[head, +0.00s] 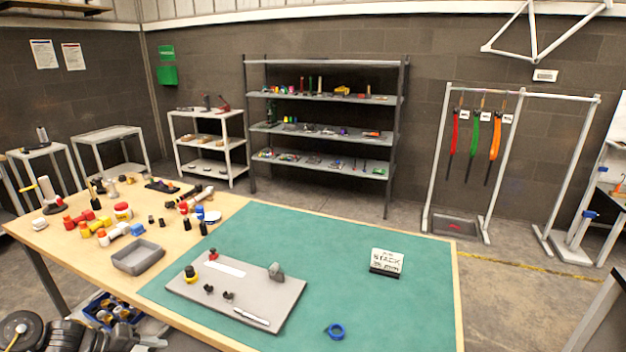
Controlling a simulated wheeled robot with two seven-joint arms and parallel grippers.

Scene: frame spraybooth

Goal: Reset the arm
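My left arm comes in at the bottom left corner, low beside the table. My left gripper (150,341) points to the right near the bottom edge, below the table's front edge and apart from the objects on top. Its fingertips are small and partly cut off, so I cannot tell whether it is open or shut. My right gripper is not in view.
The wooden table (60,240) has a green mat (340,255) with a grey board (235,285), a sign (386,262) and blue tape (335,331). A grey tray (138,257) and several loose parts lie left. A blue bin (97,312) sits below.

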